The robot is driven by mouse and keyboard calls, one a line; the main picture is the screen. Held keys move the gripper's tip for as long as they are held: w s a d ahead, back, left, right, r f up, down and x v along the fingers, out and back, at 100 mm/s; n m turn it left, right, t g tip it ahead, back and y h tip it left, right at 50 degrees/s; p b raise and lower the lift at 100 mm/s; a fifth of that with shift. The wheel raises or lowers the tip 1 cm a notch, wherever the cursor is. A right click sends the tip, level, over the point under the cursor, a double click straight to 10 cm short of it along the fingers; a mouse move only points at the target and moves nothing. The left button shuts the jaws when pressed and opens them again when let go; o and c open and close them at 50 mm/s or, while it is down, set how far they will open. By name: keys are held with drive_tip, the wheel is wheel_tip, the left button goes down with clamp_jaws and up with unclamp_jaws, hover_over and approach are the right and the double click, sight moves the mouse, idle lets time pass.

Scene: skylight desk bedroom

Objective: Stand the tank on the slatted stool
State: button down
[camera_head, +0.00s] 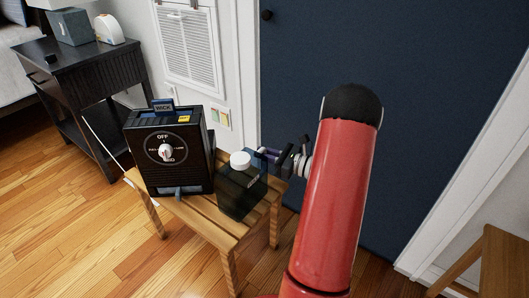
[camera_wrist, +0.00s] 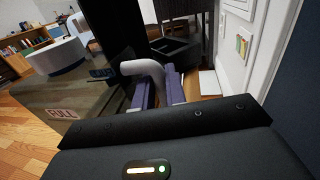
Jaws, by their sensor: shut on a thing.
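The tank (camera_head: 241,193) is a dark, see-through box with a white cap, upright over the right part of the slatted stool (camera_head: 198,216). I cannot tell whether its base touches the slats. In the wrist view, the tank (camera_wrist: 75,98) fills the left side, with a red FULL label and a pale curved handle (camera_wrist: 143,68). My gripper (camera_head: 272,157) is at the tank's right side in the head view. Its purple fingers (camera_wrist: 160,88) are shut on the handle in the wrist view.
A black machine (camera_head: 168,152) with an OFF dial stands on the stool's left part, close beside the tank. A dark side table (camera_head: 85,75) is at the upper left. A dark blue door (camera_head: 420,100) is behind my arm. Another wooden seat (camera_head: 495,262) is at the lower right.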

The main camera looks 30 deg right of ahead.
drive_tip(key=shift+f+b, duration=0.4)
drive_tip(key=shift+f, duration=0.15)
idle(0.4)
drive_tip(key=c, duration=1.4)
unclamp_jaws()
drive_tip(key=shift+o, duration=0.2)
drive_tip(key=v, duration=0.7)
drive_tip(key=shift+s+d, duration=0.2)
drive_tip(key=shift+s, duration=0.15)
